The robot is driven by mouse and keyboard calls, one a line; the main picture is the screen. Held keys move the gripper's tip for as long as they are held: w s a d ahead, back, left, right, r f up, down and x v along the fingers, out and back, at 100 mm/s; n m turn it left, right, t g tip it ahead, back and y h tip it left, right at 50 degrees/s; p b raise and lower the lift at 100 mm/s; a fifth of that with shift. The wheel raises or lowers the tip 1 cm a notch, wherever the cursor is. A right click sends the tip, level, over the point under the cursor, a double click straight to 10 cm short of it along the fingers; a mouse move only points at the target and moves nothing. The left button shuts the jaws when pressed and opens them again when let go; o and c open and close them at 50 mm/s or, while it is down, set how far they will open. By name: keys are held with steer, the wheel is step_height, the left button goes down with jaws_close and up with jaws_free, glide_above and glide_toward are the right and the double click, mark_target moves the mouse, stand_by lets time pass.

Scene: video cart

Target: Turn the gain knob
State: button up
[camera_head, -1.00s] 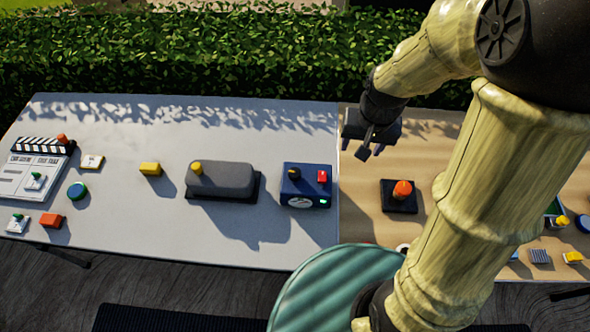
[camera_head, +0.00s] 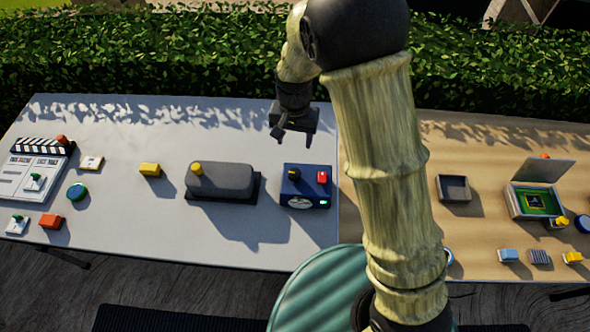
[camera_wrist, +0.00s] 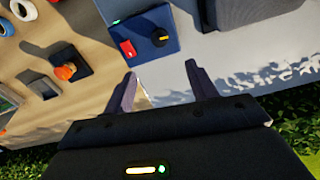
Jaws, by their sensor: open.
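A blue box (camera_head: 308,197) stands near the right end of the white table and also shows at the top of the wrist view (camera_wrist: 145,18). On its top sits a round black knob with a yellow mark (camera_head: 294,174), which looks like the gain knob; it shows clearly in the wrist view (camera_wrist: 160,38). A red block-like control (camera_head: 322,177) is beside the knob. My gripper (camera_head: 291,139) is open and empty, raised beyond the far side of the box. In the wrist view the knob lies ahead of the gap between my fingertips (camera_wrist: 161,73), not touching them.
A dark grey unit with a yellow knob (camera_head: 225,178) stands left of the blue box. The wooden table (camera_head: 470,230) at right holds a dark tray (camera_head: 454,188) and an open-lidded case (camera_head: 530,205). A hedge (camera_head: 150,55) runs behind.

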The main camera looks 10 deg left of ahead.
mark_target(295, 173)
step_height(295, 173, down, 16)
steer(key=p, duration=0.4)
steer(key=shift+f, duration=0.2)
steer(key=c, duration=1)
